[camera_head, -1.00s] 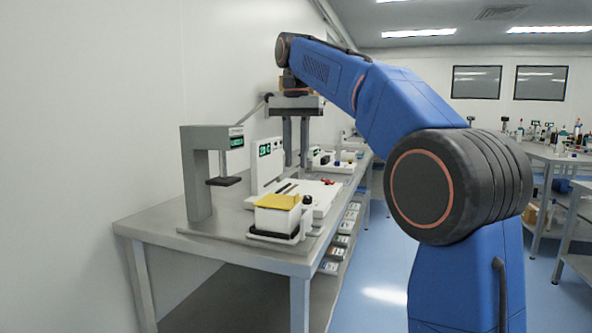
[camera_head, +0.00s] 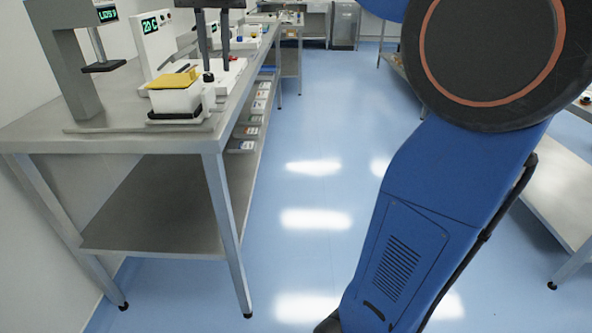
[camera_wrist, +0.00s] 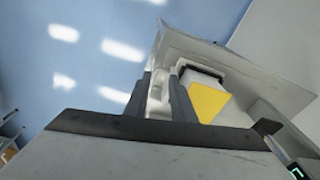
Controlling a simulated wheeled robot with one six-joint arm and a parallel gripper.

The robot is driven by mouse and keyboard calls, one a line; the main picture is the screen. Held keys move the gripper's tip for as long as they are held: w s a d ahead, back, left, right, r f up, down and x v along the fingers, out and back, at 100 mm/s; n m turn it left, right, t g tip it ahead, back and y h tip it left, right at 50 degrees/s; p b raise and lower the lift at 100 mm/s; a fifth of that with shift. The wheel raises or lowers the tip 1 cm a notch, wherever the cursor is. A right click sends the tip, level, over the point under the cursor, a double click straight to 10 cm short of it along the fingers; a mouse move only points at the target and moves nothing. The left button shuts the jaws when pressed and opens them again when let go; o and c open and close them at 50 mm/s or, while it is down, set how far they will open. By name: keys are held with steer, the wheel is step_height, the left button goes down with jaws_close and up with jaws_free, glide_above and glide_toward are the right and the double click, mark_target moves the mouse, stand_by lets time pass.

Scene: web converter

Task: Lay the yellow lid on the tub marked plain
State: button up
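The yellow lid (camera_head: 173,79) lies on top of a white box-shaped tub (camera_head: 175,100) near the front of the steel bench. I see no readable "plain" mark on any tub. My gripper (camera_head: 213,66) points down over the bench, beyond and right of the lid. In the wrist view its two dark fingers (camera_wrist: 162,76) stand apart with nothing held between them. Its upper part is cut off by the top edge of the head view.
A grey press-like stand (camera_head: 75,60) rises left of the tub. A white unit with a green display (camera_head: 150,32) stands behind it. The steel bench (camera_head: 110,122) has bare room at its front left. Blue floor (camera_head: 310,120) lies open to the right.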

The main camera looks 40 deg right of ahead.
steer(key=s+d+f+n+t, duration=0.1)
steer(key=s+d+f+n, duration=0.1)
steer(key=s+f, duration=1)
steer(key=s+d+f+n+t, duration=0.2)
steer(key=s+f, duration=0.9)
steer(key=f, duration=0.7)
steer(key=shift+s+f+n, duration=0.35)
steer(key=shift+s+n, duration=0.05)
